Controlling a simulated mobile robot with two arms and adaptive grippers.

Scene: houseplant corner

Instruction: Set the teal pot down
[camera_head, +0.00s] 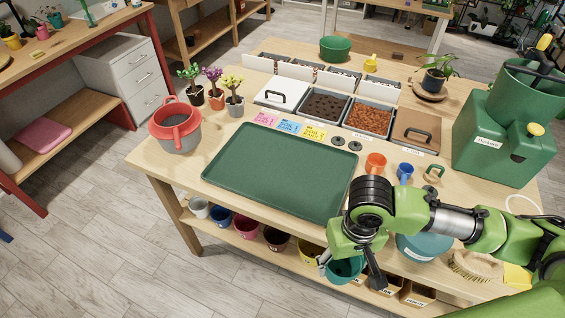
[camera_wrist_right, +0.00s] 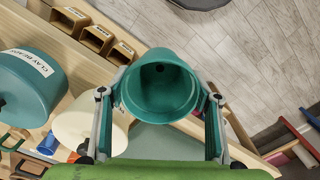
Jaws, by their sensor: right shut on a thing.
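My right gripper (camera_head: 349,262) is shut on the teal pot (camera_head: 343,271), at the front edge of the table in the head view. In the right wrist view my right gripper (camera_wrist_right: 160,97) has a finger on each side of the teal pot (camera_wrist_right: 160,82). The pot's open mouth faces that camera and it looks empty, with a dark hole in its bottom. Its underside is hidden, so I cannot tell whether it touches anything below. My left gripper is not in view.
The green tray (camera_head: 275,170) on the table is bare. Several coloured pots, such as a pink one (camera_head: 245,226), stand on the lower shelf. A teal clay-balls container (camera_wrist_right: 28,84) is beside the gripper.

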